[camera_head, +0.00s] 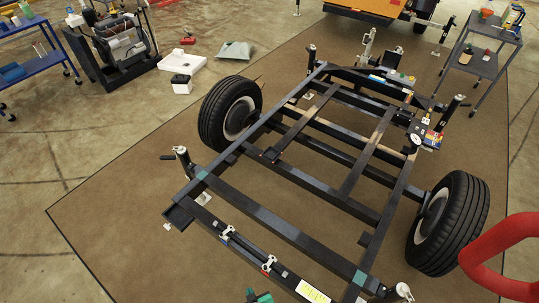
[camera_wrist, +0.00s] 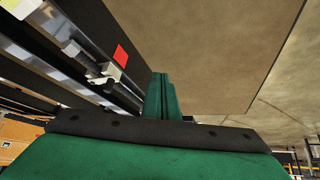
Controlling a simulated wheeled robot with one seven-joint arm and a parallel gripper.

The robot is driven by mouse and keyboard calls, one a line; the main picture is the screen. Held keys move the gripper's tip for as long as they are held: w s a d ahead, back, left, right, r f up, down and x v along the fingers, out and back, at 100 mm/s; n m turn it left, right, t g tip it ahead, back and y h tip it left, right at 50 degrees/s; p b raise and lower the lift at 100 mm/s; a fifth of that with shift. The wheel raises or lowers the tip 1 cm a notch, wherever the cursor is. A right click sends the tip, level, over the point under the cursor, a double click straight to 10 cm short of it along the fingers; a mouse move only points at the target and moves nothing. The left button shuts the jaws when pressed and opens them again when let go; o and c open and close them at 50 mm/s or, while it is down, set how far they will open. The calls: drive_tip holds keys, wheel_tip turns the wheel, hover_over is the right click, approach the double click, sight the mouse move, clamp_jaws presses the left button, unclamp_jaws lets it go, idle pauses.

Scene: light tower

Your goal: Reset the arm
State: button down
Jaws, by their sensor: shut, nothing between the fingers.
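My gripper (camera_wrist: 160,97) is green with a dark band across it. Its fingers are together and empty in the wrist view. A green piece of it (camera_head: 260,297) shows at the bottom edge of the head view, beside the front beam of the black trailer frame (camera_head: 270,233). In the wrist view the frame's beam (camera_wrist: 85,60) runs at the upper left, with a metal latch (camera_wrist: 108,75) and a red patch (camera_wrist: 121,56). The gripper appears close to the beam; I cannot tell whether they touch.
Two wheels (camera_head: 231,113) (camera_head: 449,222) flank the frame. A red curved tube (camera_head: 500,250) stands at the right edge. Shelf carts stand at the back right (camera_head: 482,62) and far left (camera_head: 35,69). A generator (camera_head: 122,45) is at the upper left. The brown mat (camera_head: 120,215) left of the frame is mostly clear.

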drive_tip(key=s+d+r+m+t+h, duration=0.1)
drive_tip(key=s+d+r+t, duration=0.1)
drive_tip(key=s+r, duration=0.3)
drive_tip(key=s+d+r+m+t+h, duration=0.1)
drive_tip(key=s+r, duration=0.4)
drive_tip(key=r, duration=0.7)
drive_tip(key=shift+d+r+m+t, duration=0.15)
drive_tip(key=shift+d+m+t, duration=0.55)
drive_tip(key=shift+d+t, duration=0.4)
drive_tip(key=c, duration=2)
unclamp_jaws()
drive_tip(key=s+d+r+m+t, duration=0.1)
drive_tip(key=s+r, duration=0.1)
drive_tip(key=r, duration=0.8)
drive_tip(key=s+d+r+t, duration=0.1)
drive_tip(key=s+r+t, duration=0.1)
drive_tip(key=r, duration=0.8)
drive_tip(key=shift+s+d+m+t+h, duration=0.15)
drive_tip(key=shift+s+m+t+h, duration=0.2)
drive_tip(key=shift+s, duration=0.2)
drive_tip(key=shift+o, duration=1.2)
drive_tip(key=shift+r, duration=0.1)
